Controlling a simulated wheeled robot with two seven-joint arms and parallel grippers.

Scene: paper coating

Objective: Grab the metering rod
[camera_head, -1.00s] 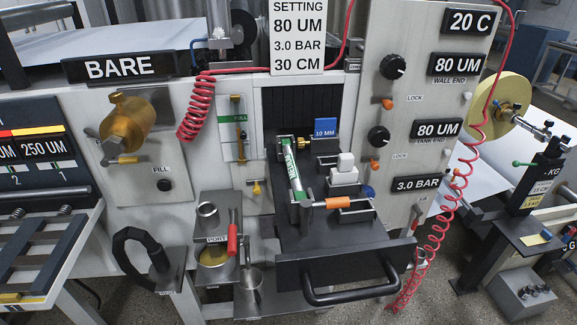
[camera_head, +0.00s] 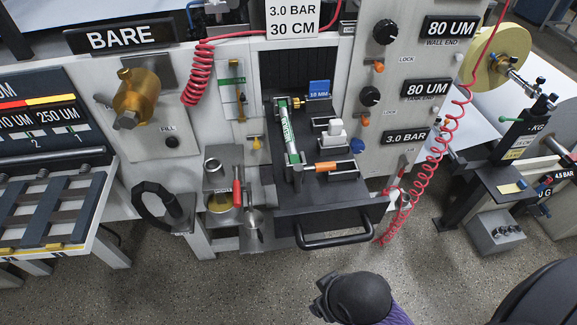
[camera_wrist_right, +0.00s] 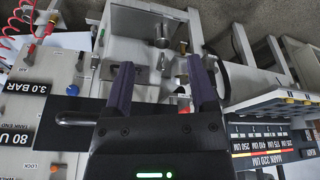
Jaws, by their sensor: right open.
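No part is plainly labelled as the metering rod. A long dark bar (camera_head: 55,167) lies across the lower edge of the left panel, under the numbered slots and the 250 UM label. A white-and-green tube (camera_head: 287,133) lies in the open drawer (camera_head: 330,213). My right gripper (camera_wrist_right: 162,85) is open and empty, with its dark purple fingers apart in the right wrist view. Dark and purple parts of my arm show at the bottom of the head view, in front of the drawer handle. My left gripper is out of view.
A slatted rack (camera_head: 45,205) stands at the left. A red coiled hose (camera_head: 440,155) hangs at the right. The floor (camera_head: 200,290) in front is clear.

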